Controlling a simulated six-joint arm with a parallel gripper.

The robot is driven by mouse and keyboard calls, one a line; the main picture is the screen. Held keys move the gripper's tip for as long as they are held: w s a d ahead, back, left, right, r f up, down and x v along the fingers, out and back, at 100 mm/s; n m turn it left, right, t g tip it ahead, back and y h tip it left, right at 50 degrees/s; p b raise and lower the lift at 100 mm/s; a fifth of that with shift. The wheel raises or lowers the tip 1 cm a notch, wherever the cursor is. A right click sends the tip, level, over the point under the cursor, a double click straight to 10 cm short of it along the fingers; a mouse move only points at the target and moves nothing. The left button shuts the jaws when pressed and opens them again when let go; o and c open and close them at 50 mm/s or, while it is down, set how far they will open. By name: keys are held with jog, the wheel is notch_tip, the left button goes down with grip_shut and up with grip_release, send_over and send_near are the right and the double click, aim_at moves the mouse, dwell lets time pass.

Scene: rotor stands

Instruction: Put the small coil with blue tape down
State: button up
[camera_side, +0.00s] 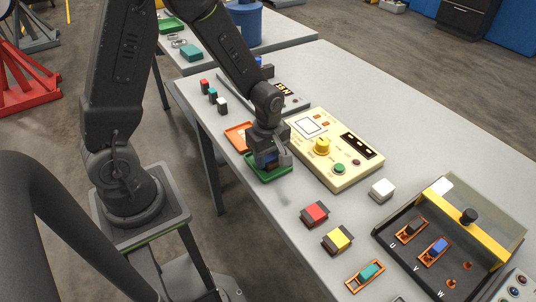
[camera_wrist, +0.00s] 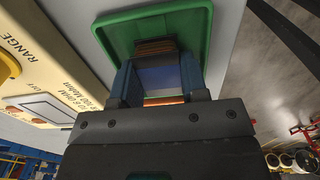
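My gripper (camera_wrist: 158,85) points down at the green tray and is shut on the small coil with blue tape (camera_wrist: 160,76). In the wrist view the coil's blue-grey face and brown end fill the space between the two fingers, with both sides against them. The green tray (camera_wrist: 109,38) lies directly behind the coil; I cannot tell whether the coil touches its floor. In the side view my gripper (camera_side: 270,160) is low over the green tray (camera_side: 277,176) and hides most of the coil.
An orange tray (camera_side: 236,137) is beside the green one. A cream meter box (camera_side: 335,160) with a yellow knob stands close on the right. Red (camera_side: 315,213) and yellow (camera_side: 338,239) blocks and a teal coil (camera_side: 368,272) lie nearer the camera. A dark stand (camera_side: 400,262) holds more coils.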

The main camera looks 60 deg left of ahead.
aim_at(268, 157)
jog(key=shift+o, duration=0.9)
notch_tip(268, 157, up, 12)
jog(key=s+d+r+m+t, duration=0.3)
jog(key=s+r+m+t, duration=0.2)
jog(key=s+r+m, duration=0.6)
jog(key=shift+s+m+t, duration=0.3)
jog(key=shift+s+m, duration=0.3)
jog(key=shift+m, duration=2.9)
